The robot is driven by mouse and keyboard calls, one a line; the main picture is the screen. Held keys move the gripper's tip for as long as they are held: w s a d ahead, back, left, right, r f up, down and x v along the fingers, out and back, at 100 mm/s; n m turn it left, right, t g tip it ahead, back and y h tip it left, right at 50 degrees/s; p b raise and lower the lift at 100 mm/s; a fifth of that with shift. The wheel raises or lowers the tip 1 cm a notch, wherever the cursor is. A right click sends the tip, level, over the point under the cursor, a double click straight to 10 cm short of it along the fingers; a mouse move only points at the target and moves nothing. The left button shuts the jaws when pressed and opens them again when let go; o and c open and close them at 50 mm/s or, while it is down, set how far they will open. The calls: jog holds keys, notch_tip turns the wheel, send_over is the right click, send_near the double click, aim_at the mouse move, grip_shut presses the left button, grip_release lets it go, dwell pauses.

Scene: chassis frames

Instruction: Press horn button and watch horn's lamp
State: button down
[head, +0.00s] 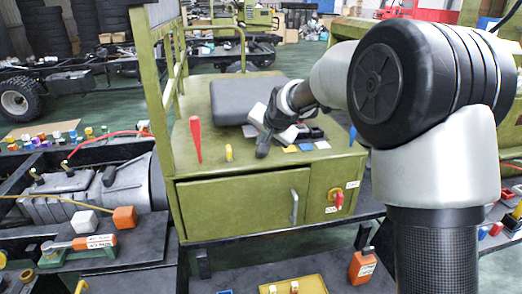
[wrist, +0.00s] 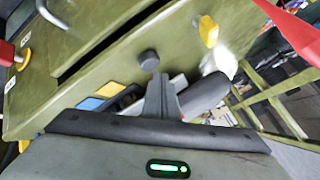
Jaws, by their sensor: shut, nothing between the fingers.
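My gripper (head: 262,152) is shut and empty, low over the olive cabinet's top (head: 212,170) near its front edge. In the wrist view the fingertips (wrist: 158,77) point at a dark round button (wrist: 149,60), just beyond them in the picture; I cannot tell whether they touch. No label or lit lamp is readable, so I cannot tell which part is the horn's lamp.
A red lever (head: 195,138) stands at the cabinet's left. A dark cushion (head: 245,98) lies behind my gripper. Blue (head: 306,147) and yellow (head: 290,149) tiles lie to its right. A silver handle (head: 294,206) and red switch (head: 337,200) are on the front.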

jog(key=shift+r, duration=0.1)
jog(key=shift+r+p, duration=1.6)
jog(key=shift+r, duration=0.85)
